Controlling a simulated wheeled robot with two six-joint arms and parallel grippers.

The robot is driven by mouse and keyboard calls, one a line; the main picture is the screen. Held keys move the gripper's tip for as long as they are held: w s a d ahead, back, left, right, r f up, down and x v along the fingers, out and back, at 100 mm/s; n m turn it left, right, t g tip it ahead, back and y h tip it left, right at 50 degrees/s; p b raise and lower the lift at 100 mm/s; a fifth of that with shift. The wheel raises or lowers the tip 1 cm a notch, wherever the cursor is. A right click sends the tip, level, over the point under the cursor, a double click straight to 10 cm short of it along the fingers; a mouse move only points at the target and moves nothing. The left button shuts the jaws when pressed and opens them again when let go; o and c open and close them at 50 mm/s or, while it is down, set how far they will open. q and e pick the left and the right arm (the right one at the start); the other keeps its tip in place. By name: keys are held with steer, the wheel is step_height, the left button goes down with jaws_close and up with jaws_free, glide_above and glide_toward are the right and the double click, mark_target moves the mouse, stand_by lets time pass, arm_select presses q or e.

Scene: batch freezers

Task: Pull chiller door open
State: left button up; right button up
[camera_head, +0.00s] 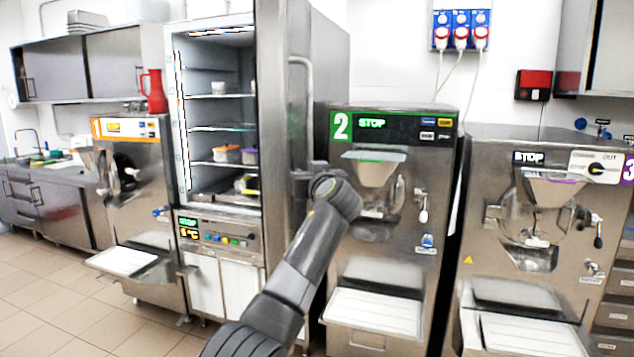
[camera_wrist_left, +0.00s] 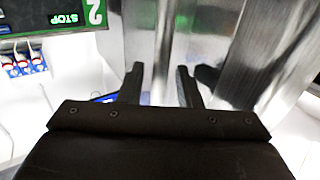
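The chiller (camera_head: 216,90) is the tall steel cabinet left of centre in the head view, with its shelved inside showing. Its steel door (camera_head: 272,120) stands swung out on the right side of the opening. A long vertical bar handle (camera_head: 307,85) is on the door's outer side. My left gripper (camera_head: 302,173) is beside the door near the handle's lower part. In the left wrist view its two fingers (camera_wrist_left: 160,85) are apart, with bright steel beyond them. I cannot tell whether a finger touches the handle or door. My right gripper is not in view.
Batch freezer 2 (camera_head: 385,255) stands close to the right of the door, and freezer 3 (camera_head: 520,255) is further right. Freezer 1 (camera_head: 140,190) is on the left with its tray (camera_head: 122,262) sticking out. Tiled floor (camera_head: 60,310) is free at the lower left.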

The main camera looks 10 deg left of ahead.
arm_select(q)
steer(key=b+v, duration=0.6)
steer(key=v, duration=1.1)
steer(key=shift+b, duration=0.35)
steer(key=shift+a+f, duration=0.1)
steer(key=shift+f, duration=0.05)
